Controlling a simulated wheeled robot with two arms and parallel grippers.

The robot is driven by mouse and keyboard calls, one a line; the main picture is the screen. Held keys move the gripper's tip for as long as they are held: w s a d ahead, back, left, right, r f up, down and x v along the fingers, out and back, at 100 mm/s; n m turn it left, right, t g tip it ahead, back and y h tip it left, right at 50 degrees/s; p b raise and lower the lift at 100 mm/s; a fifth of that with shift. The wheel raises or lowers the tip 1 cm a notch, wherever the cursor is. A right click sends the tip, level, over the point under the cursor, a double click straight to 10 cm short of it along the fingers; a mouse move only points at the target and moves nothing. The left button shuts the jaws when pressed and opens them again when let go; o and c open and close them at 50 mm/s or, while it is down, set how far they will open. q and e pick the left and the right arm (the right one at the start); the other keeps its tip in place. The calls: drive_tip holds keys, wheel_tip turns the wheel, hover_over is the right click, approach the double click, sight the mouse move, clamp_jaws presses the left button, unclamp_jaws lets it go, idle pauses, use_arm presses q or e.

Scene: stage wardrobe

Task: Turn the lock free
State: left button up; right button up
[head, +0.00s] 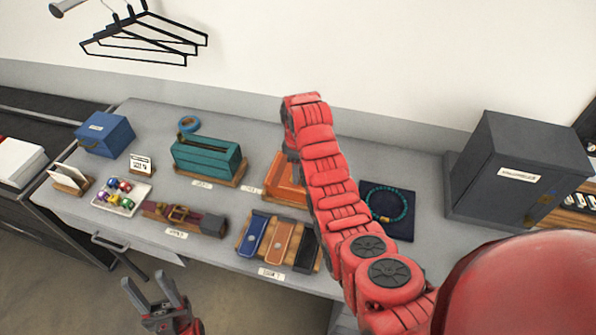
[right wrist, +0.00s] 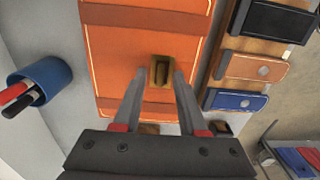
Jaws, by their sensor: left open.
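An orange leather case (head: 284,172) with pale stitching lies on the grey table, partly hidden behind my right arm in the head view. In the right wrist view the orange case (right wrist: 125,65) carries a small brass turn lock (right wrist: 161,70) on its face. My right gripper (right wrist: 160,78) has its two fingers apart, one on each side of the lock. A gap shows beside the lock; contact cannot be made out. The right fingers are hidden in the head view. My left gripper (head: 152,291) is open and empty, low in front of the table.
A teal box (head: 208,160), a belt on a stand (head: 185,218) and a rack of straps (head: 280,243) stand around the case. A blue cup with pens (right wrist: 40,84) is close on its left in the wrist view. A dark grey cabinet (head: 510,165) stands at right.

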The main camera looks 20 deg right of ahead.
wheel_tip(320, 180, up, 7)
drive_tip(key=p, duration=0.7)
drive_tip(key=shift+r, duration=0.1)
drive_tip(key=shift+f+b, duration=0.2)
drive_tip(key=shift+b, duration=0.3)
drive_tip(key=shift+r, duration=0.7)
wheel_tip(320, 180, up, 9)
drive_tip(key=b, duration=0.1)
drive_tip(key=shift+s, duration=0.1)
